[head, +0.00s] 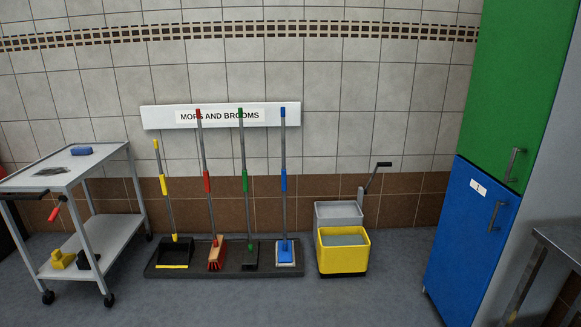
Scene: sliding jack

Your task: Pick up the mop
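The mop, which I take to be the blue-handled tool (284,185), stands upright at the right end of a row of cleaning tools. Its head (285,251) is blue with a pale edge and rests on a dark floor tray (200,270). Its blue top end reaches up in front of the white wall board labelled "MOPS AND BROOMS" (160,117). Neither of my grippers is in view.
Beside the mop stand a green-handled tool (242,180), a red broom (207,185) and a yellow-handled dustpan (163,190). A yellow mop bucket (343,262) stands right of the tray. A trolley (115,240) is left, blue and green cabinets (470,240) right. Front floor is clear.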

